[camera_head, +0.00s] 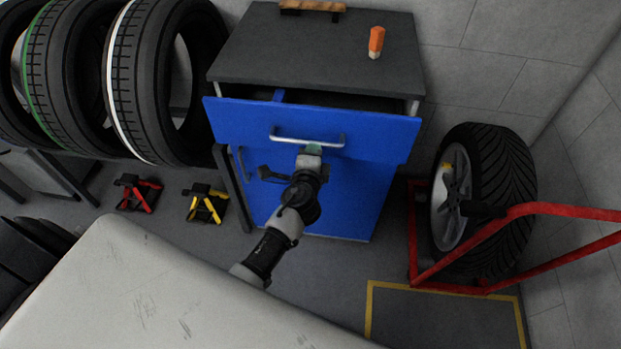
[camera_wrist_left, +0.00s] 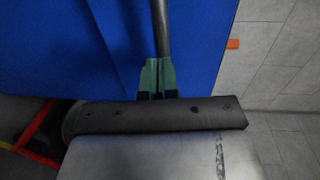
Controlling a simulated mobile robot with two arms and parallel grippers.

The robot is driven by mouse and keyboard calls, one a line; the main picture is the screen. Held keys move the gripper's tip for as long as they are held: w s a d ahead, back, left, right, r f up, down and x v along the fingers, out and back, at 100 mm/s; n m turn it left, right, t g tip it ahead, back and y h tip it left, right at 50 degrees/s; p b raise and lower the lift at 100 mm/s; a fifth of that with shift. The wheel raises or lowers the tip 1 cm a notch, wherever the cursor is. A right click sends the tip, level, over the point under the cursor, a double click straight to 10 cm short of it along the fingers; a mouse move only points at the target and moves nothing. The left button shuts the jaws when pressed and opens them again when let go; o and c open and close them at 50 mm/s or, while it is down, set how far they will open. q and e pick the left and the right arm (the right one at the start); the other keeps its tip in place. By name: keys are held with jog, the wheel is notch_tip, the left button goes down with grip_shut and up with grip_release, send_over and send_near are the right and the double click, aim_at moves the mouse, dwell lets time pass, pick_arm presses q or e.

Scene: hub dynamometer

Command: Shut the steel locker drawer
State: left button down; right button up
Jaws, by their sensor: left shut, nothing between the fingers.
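The steel locker is a blue cabinet with a dark grey top (camera_head: 330,55). Its top drawer (camera_head: 375,130) stands partly open, with a dark gap showing between its blue front and the body. The drawer has a silver bar handle (camera_head: 308,140). My left gripper (camera_head: 313,150) is at the drawer front by the middle of the handle, its green fingertips shut and empty. In the left wrist view the shut green fingers (camera_wrist_left: 157,76) point at the blue front, in line with the handle bar (camera_wrist_left: 161,25); whether they touch is unclear. My right gripper is not in view.
An orange-and-white object (camera_head: 376,42) and a wooden-backed item (camera_head: 312,8) lie on the locker top. Tyres (camera_head: 150,80) stand on a rack at left. A wheel (camera_head: 485,200) sits by a red frame (camera_head: 450,265) at right. Red and yellow stands (camera_head: 205,204) are on the floor.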

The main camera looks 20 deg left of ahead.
aim_at(317, 131)
pick_arm(q)
jog(key=x, duration=0.2)
jog(key=b+x, duration=0.1)
jog(key=x, duration=0.3)
jog(key=shift+w+a+r, duration=0.1)
jog(key=shift+w+r, duration=0.2)
jog(key=shift+w, duration=0.25)
jog(key=shift+a+r, duration=0.1)
jog(key=shift+r, duration=0.15)
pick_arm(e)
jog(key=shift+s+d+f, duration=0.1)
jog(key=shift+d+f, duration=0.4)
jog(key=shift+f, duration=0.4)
pick_arm(q)
jog(key=shift+r, duration=0.1)
